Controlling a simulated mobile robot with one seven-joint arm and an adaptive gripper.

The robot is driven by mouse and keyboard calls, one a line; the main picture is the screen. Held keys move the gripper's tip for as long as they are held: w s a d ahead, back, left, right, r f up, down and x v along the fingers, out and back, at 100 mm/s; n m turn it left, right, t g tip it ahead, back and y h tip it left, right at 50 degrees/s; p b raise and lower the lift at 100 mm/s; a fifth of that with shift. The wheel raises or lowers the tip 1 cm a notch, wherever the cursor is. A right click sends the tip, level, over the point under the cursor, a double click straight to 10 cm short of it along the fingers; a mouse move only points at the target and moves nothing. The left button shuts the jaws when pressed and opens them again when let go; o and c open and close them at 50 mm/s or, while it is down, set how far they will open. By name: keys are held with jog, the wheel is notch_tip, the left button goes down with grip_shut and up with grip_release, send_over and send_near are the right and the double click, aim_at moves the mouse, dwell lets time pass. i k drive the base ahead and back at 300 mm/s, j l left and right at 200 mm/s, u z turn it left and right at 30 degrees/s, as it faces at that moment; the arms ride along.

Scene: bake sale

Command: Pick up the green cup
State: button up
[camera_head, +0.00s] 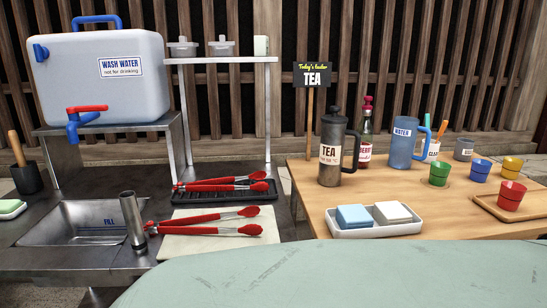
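The green cup (439,174) stands upright on the wooden table (450,214) at the right, apparently on a small round mark or coaster. The blue water pitcher (403,143) is just behind it to the left. A blue cup (480,171) stands to its right, with a yellow cup (512,168) farther right. A red cup (511,195) sits on a wooden tray (536,209) nearer the front. The green cup's front and rim are unobstructed. My gripper is not in view.
A white tray (372,230) with a blue and a pale block lies at the table's front. A tea press (330,150) and red-capped bottle (365,140) stand left of the pitcher. A pale green surface (340,277) fills the foreground. A sink (85,222) is at left.

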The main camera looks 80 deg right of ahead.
aim_at(439, 171)
jog(key=z, duration=3.6)
jog(key=l, duration=0.75)
jog(key=i+l, duration=0.15)
jog(key=l, duration=0.6)
jog(key=l+z, duration=0.1)
jog(key=l, duration=0.65)
jog(key=i, duration=0.05)
